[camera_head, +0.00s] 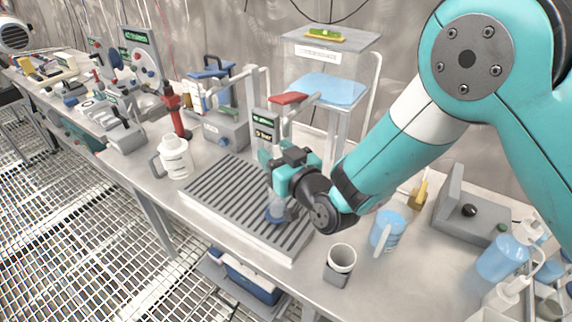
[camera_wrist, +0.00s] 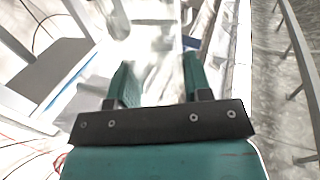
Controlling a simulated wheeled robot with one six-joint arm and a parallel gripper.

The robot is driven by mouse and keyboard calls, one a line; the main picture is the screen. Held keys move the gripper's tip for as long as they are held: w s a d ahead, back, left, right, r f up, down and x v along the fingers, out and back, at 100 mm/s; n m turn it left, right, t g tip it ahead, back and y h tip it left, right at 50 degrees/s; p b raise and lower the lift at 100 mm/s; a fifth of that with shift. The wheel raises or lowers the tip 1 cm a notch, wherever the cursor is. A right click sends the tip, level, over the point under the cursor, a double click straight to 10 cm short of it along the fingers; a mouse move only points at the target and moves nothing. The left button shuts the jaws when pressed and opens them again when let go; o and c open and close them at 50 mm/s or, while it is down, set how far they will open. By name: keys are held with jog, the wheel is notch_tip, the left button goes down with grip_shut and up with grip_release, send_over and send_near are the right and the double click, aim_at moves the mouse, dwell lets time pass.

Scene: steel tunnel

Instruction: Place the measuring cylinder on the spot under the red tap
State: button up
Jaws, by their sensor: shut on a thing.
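My gripper (camera_head: 278,184) is shut on the measuring cylinder (camera_head: 276,211), a clear narrow vessel with a dark blue foot. It is upright over the slatted grey drain tray (camera_head: 215,200); I cannot tell whether its foot touches the slats. The red tap handle (camera_head: 288,98) sits on a grey dispenser post behind my gripper. The spot under it is partly hidden by my gripper and arm. In the wrist view, the two green fingers (camera_wrist: 160,82) point away, and what is between them is pale and blurred.
A white jug (camera_head: 175,158) stands left of the tray. A raised shelf with a blue tray (camera_head: 328,90) is behind. The tray's left slats are clear.

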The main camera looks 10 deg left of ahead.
jog(key=shift+w+d+f+b, duration=0.1)
jog(key=shift+w+f+b, duration=0.1)
jog(key=shift+b, duration=0.65)
jog(key=w, duration=0.1)
jog(key=w+d+f, duration=0.1)
jog(key=shift+w, duration=0.35)
jog(key=shift+f+b, duration=0.15)
jog(key=shift+b, duration=0.25)
jog(key=o, duration=1.3)
